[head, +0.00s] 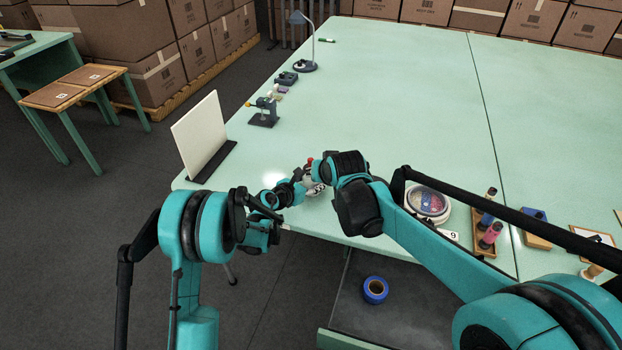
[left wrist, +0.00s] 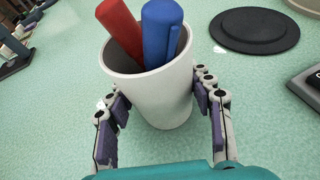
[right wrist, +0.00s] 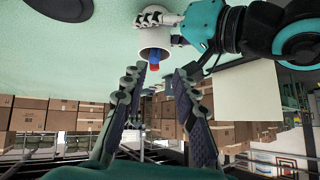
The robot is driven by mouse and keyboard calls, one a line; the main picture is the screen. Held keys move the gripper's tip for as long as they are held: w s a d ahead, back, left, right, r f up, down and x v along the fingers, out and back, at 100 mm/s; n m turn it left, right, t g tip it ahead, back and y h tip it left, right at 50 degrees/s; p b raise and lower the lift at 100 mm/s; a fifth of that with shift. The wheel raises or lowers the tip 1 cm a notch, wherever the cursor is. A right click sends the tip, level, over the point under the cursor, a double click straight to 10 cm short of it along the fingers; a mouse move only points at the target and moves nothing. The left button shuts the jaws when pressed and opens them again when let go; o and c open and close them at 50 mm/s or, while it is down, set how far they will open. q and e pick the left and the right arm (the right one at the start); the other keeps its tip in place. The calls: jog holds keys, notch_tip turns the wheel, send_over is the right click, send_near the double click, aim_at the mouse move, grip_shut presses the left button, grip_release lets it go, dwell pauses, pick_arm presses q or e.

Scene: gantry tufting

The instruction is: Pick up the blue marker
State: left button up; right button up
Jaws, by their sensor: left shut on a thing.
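A white cup (left wrist: 150,100) stands between the fingers of my left gripper (left wrist: 155,88), which is shut on its sides. The blue marker (left wrist: 163,32) leans in the cup beside a red marker (left wrist: 121,30); their lower ends are hidden inside. In the right wrist view the cup (right wrist: 155,38) shows with its mouth towards my right gripper (right wrist: 160,82), and the blue marker (right wrist: 154,67) sticks out. My right gripper is open and empty, with its fingers apart near the markers. In the head view my right arm hides most of the cup; the red marker's tip (head: 309,161) shows.
A black disc (left wrist: 253,28) lies beyond the cup. A white panel (head: 201,132) stands at the table's left edge. A round container (head: 428,204) and a wooden rack of spools (head: 486,236) are on the right. The table's middle (head: 410,110) is clear.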

jog(key=w+a+f+m+h, duration=0.1)
jog(key=w+f+m, duration=0.1)
jog(key=w+f, duration=0.4)
jog(key=shift+w, duration=0.95)
jog(key=shift+a, duration=0.1)
jog(key=c, duration=0.6)
